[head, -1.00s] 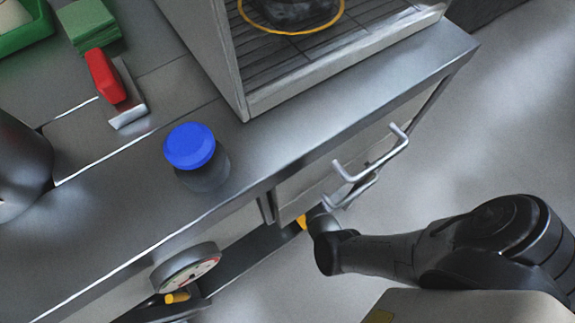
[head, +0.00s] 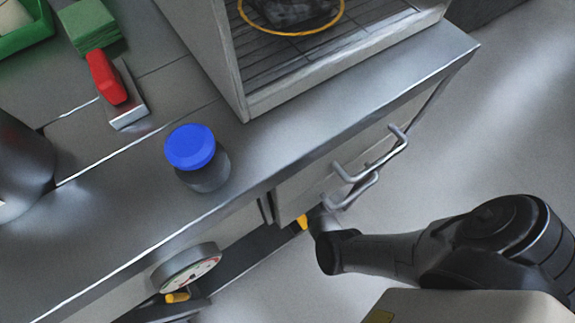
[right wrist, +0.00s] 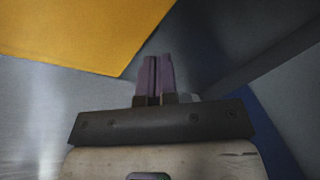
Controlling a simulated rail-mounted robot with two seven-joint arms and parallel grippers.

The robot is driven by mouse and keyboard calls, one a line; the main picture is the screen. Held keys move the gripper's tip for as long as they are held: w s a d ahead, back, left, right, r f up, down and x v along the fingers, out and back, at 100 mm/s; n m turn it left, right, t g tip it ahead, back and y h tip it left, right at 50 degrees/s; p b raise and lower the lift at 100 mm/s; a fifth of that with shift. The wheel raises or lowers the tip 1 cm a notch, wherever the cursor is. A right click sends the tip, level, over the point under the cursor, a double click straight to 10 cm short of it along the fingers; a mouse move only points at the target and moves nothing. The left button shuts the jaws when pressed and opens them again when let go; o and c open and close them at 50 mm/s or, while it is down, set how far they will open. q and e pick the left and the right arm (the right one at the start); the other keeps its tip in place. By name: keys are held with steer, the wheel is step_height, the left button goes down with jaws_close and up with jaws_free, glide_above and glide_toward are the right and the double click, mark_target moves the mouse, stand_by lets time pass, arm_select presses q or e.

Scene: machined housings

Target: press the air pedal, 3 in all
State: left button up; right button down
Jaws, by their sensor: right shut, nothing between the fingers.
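A large yellow panel (right wrist: 85,35) fills the upper left of the right wrist view, and a blue strip (right wrist: 272,125) shows at the right. I cannot tell which of these, if either, belongs to the air pedal. My right gripper (right wrist: 157,60) is shut and empty, its fingers close together just right of the yellow panel's corner; contact cannot be judged. In the head view my right arm reaches down below the counter's front edge, beside a small yellow piece (head: 302,222); its fingertips are hidden there. My left gripper is not in view.
The steel counter (head: 110,210) carries a blue-capped pot (head: 191,148), a red-handled tool (head: 108,78), green pads (head: 88,24) and an open-fronted cabinet (head: 300,85). A bar handle (head: 370,160) and a round gauge (head: 187,268) stick out along the front. Floor at right is clear.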

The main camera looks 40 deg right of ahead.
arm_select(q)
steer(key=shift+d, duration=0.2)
arm_select(e)
steer(key=shift+s+f, duration=0.2)
steer(key=shift+f, duration=0.05)
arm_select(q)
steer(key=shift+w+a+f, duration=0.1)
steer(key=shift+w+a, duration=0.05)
arm_select(e)
steer(key=shift+f, duration=0.35)
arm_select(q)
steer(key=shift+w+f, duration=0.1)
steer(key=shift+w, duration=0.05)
arm_select(e)
steer(key=shift+s+f, duration=0.25)
steer(key=shift+f, duration=0.15)
stand_by(0.7)
steer(key=shift+r, duration=0.25)
steer(key=shift+w+a+r+p, duration=0.1)
steer(key=shift+w+r+p, duration=0.05)
steer(key=shift+r+p, duration=0.55)
steer(key=shift+r, duration=0.2)
steer(key=shift+s, duration=0.2)
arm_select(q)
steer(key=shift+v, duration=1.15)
